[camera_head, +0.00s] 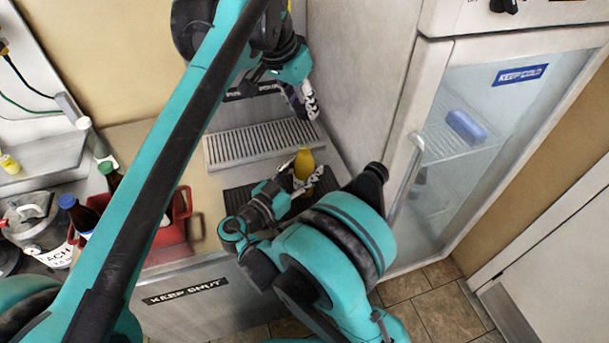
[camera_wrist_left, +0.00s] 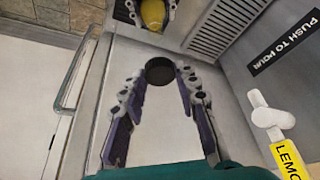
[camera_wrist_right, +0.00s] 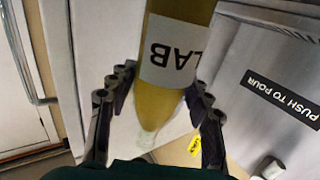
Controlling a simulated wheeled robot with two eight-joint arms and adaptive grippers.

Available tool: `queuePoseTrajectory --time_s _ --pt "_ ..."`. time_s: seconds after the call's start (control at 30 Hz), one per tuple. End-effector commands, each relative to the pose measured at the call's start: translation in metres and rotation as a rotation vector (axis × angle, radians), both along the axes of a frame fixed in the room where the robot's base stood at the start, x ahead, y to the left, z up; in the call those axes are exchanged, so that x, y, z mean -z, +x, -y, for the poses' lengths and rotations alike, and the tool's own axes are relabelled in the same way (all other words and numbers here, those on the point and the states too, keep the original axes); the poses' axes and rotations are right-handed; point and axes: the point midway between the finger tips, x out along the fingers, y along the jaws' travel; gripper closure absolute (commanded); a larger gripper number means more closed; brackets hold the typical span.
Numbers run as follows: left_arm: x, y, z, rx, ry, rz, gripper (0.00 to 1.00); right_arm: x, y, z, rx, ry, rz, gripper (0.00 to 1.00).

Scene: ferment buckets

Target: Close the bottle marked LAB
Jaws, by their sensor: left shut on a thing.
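The yellow bottle (camera_head: 304,162) stands on the counter area in front of the drip grille; its white label reads LAB in the right wrist view (camera_wrist_right: 168,65). My right gripper (camera_head: 302,182) has its fingers on both sides of the bottle, with a gap visible beside it in the right wrist view (camera_wrist_right: 162,76). My left gripper (camera_head: 305,104) is above and behind the bottle, shut on a round black cap (camera_wrist_left: 160,71) between its fingertips. The bottle also shows at the top of the left wrist view (camera_wrist_left: 153,12), apart from the cap. Its mouth is hard to make out.
A slotted drip grille (camera_head: 262,143) lies behind the bottle. A red crate (camera_head: 178,228) with bottles stands to the left, near a grey bucket (camera_head: 42,240). A glass-door fridge (camera_head: 480,140) is at the right. A white tap (camera_wrist_left: 268,116) with a yellow tag shows in the left wrist view.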

Motion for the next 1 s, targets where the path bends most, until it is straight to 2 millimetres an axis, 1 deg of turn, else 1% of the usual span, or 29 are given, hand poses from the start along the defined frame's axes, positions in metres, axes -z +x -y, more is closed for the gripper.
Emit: queuePoseTrajectory --time_s 0.03,0.1,0.17,0.23,0.4,0.53,0.63,1.0 --pt "0.0 0.0 0.0 0.0 0.0 0.0 0.79 0.0 0.0 0.0 0.0 0.0 0.0 0.86" --pt "0.0 0.0 0.0 0.0 0.0 0.0 0.79 0.0 0.0 0.0 0.0 0.0 0.0 1.0" --pt "0.001 0.0 0.0 0.0 0.0 0.0 0.79 0.0 0.0 0.0 0.0 0.0 0.0 1.0" --pt "0.007 0.0 0.0 0.0 0.001 -0.001 0.79 0.0 0.0 0.0 0.0 0.0 0.0 1.0" --pt "0.032 0.001 0.001 0.0 0.002 -0.003 0.79 0.0 0.0 0.0 0.0 0.0 0.0 1.0" --pt "0.047 0.001 0.001 0.0 0.004 -0.005 0.79 0.0 0.0 0.0 0.0 0.001 -0.001 1.0" --pt "0.05 0.001 0.001 0.0 0.004 -0.005 0.79 0.0 0.0 0.0 0.0 0.001 -0.001 1.0" --pt "0.05 0.001 0.001 0.0 0.004 -0.005 0.79 0.0 0.0 0.0 0.0 0.001 -0.001 1.0"
